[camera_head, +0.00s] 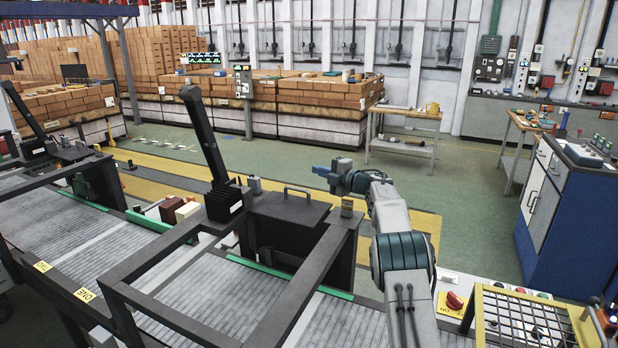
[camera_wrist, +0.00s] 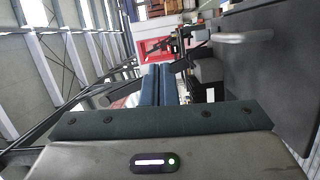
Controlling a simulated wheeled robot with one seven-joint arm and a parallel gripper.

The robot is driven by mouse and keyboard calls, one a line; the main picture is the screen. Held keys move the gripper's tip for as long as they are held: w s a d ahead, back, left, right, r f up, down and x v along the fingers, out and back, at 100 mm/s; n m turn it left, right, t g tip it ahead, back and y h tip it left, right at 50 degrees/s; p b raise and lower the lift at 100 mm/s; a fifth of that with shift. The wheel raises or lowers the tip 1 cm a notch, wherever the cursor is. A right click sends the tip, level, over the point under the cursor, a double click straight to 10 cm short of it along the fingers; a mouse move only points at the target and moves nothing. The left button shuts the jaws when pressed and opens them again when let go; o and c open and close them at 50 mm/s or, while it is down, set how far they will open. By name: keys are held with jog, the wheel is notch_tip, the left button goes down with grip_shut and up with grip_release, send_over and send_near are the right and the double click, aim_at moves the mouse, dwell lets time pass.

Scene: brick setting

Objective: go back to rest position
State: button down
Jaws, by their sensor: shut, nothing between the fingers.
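My gripper (camera_head: 322,171) is at the end of my raised arm, a little right of the middle in the head view, pointing left. It is held in the air, at the right of a dark box-shaped unit (camera_head: 287,210) with a handle on top. In the wrist view my gripper's two dark blue fingers (camera_wrist: 158,84) lie side by side, shut with nothing between them. The dark unit also shows at the right of the wrist view (camera_wrist: 262,70).
A roller conveyor (camera_head: 205,295) with dark frames runs across the lower left. A wire rack (camera_head: 520,322) and a red knob (camera_head: 454,300) are at lower right. A blue cabinet (camera_head: 575,220) stands at right, a small table (camera_head: 403,150) behind. Green floor (camera_head: 475,220) between is clear.

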jog(key=s+d+r+m+t+h+b, duration=0.2)
jog(key=s+d+r+m+t+h, duration=0.35)
jog(key=d+r+m+h, duration=0.5)
jog(key=s+d+r+m+g+h+b, duration=0.1)
jog(key=s+d+r+m+g+h, duration=0.15)
jog(key=s+m, duration=0.6)
jog(key=s+a+f+m+g+b, duration=0.1)
jog(key=s+a+f+m+g, duration=0.1)
jog(key=s+f, duration=0.6)
jog(key=s+a+f+m+g+b, duration=0.1)
jog(key=s+f+g, duration=0.4)
jog(key=s, duration=1.8)
jog(key=s+a+f+m+g+b, duration=0.1)
jog(key=s+a+f+m+g, duration=0.2)
jog(key=s+f, duration=0.8)
jog(key=s+m+g, duration=0.1)
jog(key=s, duration=0.4)
jog(key=shift+a+f, duration=0.3)
jog(key=shift+a, duration=0.05)
